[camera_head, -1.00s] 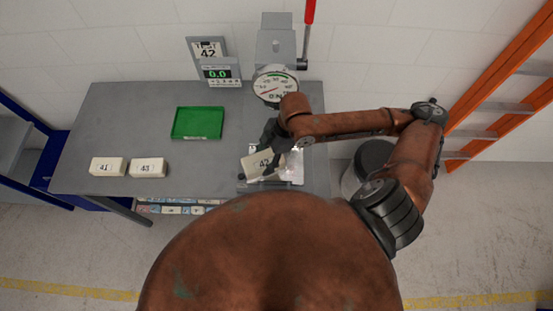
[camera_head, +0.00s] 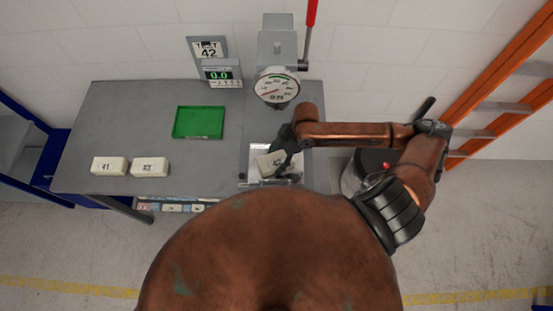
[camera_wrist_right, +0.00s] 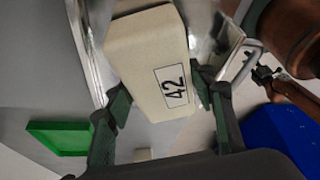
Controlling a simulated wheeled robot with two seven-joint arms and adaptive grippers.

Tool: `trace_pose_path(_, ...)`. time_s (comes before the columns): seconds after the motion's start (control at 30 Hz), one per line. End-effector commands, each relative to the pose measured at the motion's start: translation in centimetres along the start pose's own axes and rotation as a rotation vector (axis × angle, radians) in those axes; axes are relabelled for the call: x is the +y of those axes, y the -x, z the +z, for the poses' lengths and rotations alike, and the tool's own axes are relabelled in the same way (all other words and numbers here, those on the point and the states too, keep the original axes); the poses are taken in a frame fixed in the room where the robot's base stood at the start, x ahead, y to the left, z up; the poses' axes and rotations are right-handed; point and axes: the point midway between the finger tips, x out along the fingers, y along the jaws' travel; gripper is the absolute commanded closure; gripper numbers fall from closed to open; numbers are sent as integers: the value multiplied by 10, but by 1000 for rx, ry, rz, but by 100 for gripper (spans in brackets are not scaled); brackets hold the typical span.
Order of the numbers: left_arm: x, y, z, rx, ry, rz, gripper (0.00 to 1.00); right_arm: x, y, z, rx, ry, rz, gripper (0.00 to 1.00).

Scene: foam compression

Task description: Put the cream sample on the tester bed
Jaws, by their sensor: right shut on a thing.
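The cream sample (camera_head: 268,163) is a block with a label reading 42. It also shows large in the right wrist view (camera_wrist_right: 146,62). My right gripper (camera_head: 284,158) is shut on it, with a finger at each side of the block in the wrist view. The block is tilted in the head view and over the tester bed (camera_head: 257,150), a bright metal plate at the table's right end. I cannot tell whether the block touches the bed. My left gripper is not in view.
The press with a round dial (camera_head: 277,86) and red lever (camera_head: 311,12) stands behind the bed. A green tray (camera_head: 198,122) lies mid-table. Two more cream blocks, 41 (camera_head: 109,166) and 43 (camera_head: 149,167), sit at left. A sign (camera_head: 208,48) reads TEST 42.

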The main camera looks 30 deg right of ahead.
Motion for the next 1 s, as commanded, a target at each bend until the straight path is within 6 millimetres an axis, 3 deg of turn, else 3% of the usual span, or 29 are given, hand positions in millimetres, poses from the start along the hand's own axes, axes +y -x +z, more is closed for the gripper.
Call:
trace_pose_path(0.17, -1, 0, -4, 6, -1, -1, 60, 0, -3, 1, 0, 0, 0, 63)
trace_pose_path(0.2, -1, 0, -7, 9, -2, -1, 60, 0, -3, 1, 0, 0, 0, 48)
trace_pose_path(0.43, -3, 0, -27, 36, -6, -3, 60, 0, -2, 1, 0, 0, 0, 33)
trace_pose_path(0.77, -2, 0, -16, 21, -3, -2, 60, 0, 1, 0, 0, 1, 1, 33)
trace_pose_path(1.0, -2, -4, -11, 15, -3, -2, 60, 2, 38, 1, -3, 3, 5, 33)
